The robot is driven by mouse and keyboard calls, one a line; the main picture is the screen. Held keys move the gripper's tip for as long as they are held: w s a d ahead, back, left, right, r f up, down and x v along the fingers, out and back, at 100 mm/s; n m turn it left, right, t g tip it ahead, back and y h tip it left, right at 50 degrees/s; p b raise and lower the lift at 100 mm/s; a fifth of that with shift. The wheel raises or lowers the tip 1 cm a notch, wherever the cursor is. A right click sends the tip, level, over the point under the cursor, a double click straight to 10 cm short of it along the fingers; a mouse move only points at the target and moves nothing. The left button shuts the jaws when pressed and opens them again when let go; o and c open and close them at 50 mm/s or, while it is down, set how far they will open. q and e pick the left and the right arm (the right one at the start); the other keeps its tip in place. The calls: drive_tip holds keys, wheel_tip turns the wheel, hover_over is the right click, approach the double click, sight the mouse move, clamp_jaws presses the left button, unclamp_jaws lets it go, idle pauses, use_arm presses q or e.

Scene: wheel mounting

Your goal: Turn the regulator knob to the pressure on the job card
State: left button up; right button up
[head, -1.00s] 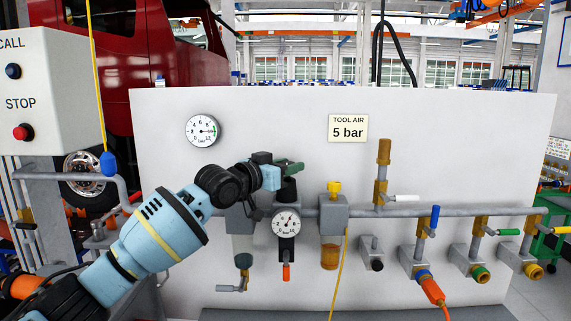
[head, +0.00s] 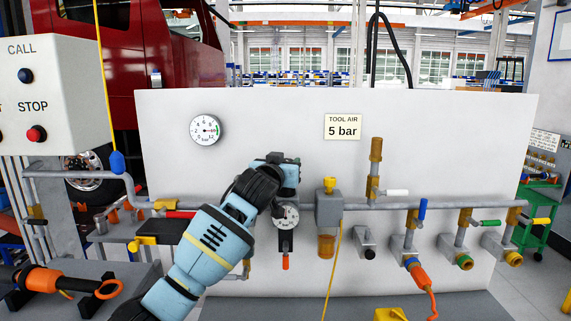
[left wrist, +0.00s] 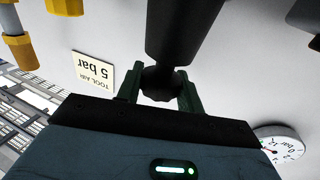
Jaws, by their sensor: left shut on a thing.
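My left gripper (head: 285,172) is at the regulator on the white panel. In the left wrist view its green fingers (left wrist: 160,88) are shut on the black regulator knob (left wrist: 160,84), one on each side. In the head view the gripper and wrist hide the knob. The regulator's round gauge (head: 287,217) sits just below the gripper, partly covered by my wrist; its reading is too small to tell. The job card (head: 342,126) on the panel reads "TOOL AIR 5 bar" and also shows upside down in the left wrist view (left wrist: 92,72). My right gripper is out of view.
A larger gauge (head: 205,130) hangs on the panel at upper left. A grey pipe (head: 450,206) with valves and couplings runs right of the regulator. A filter unit with a yellow top (head: 329,184) stands close by on the right. A call/stop box (head: 58,80) is at far left.

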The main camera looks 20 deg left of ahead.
use_arm(q)
drive_tip(key=shift+f+n+y, duration=0.1)
drive_tip(key=shift+n+y, duration=0.2)
drive_tip(key=shift+y, duration=0.2)
drive_tip(key=o, duration=1)
drive_tip(key=shift+s, duration=0.1)
drive_tip(key=s, duration=0.7)
drive_tip(key=shift+s, duration=0.3)
drive_tip(key=shift+d, duration=0.1)
